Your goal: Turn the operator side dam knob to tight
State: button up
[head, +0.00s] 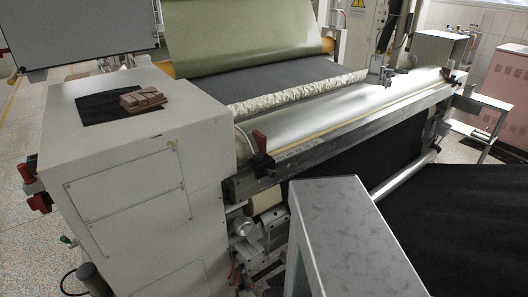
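A dark red knob (260,141) sits at the near left end of the long metal bar, beside the end of the shiny roller (310,112). A second, similar red knob (449,76) sits at the far right end of the same roller. No label that I can read tells which one is the operator side dam knob, and I cannot tell how tight either one is. I cannot make out my gripper in the head view.
A white cabinet (120,165) with a brown block (143,100) on a black mat stands left of the roller. A grey metal box (355,235) fills the front centre. Black web (470,215) spreads at the right. Speckled floor (20,240) shows at the left.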

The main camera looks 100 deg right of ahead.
aim_at(257, 156)
jog(key=u, duration=0.15)
jog(key=k, duration=1.4)
jog(key=u, duration=0.05)
